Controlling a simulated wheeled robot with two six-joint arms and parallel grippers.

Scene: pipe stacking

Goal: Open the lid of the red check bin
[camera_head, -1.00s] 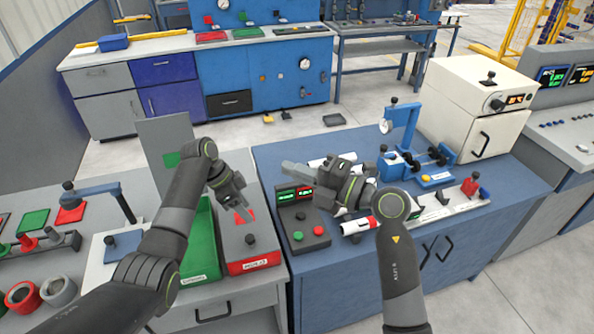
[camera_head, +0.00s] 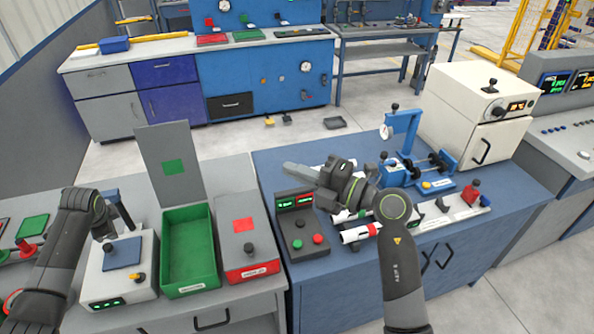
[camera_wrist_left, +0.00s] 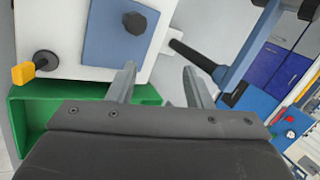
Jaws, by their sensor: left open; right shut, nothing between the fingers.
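The red check bin (camera_head: 253,271) stands on the grey bench, with its grey lid (camera_head: 236,217) lying closed on top. The lid carries a red square and a black knob (camera_head: 248,249). My left gripper (camera_wrist_left: 159,70) is open and empty in the left wrist view, near the white device with the blue plate, left of the green bin. It is apart from the red bin. My right gripper (camera_head: 300,170) is shut and empty over the blue bench, to the right of the red bin.
The green bin (camera_head: 190,287) stands directly left of the red one, with its lid (camera_head: 168,165) upright behind it. The white device (camera_head: 92,285) is beside it. A button box (camera_head: 301,243) stands on the blue bench just right of the red bin.

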